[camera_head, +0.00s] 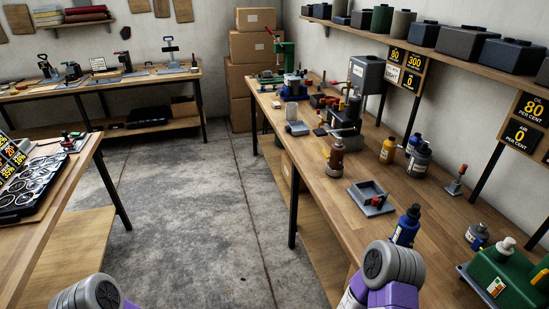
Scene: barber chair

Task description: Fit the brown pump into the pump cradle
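A brown pump (336,158) with a darker top stands upright on the right-hand workbench, near its left edge. A grey square holder with low raised walls and a red part at its front (365,188) sits nearer on the same bench; it looks like the pump cradle, and it appears empty. The pump is apart from the cradle, behind it and to the left. Grey and purple links of my arms show at the bottom edge. Neither gripper shows, so their state is hidden.
A blue bottle (405,226) stands just in front of the cradle. A yellow bottle (388,150), a dark grey container (419,161) and a red-topped stand (456,181) are behind and right. A green machine (507,274) fills the near right corner. Bare wood lies right of the cradle.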

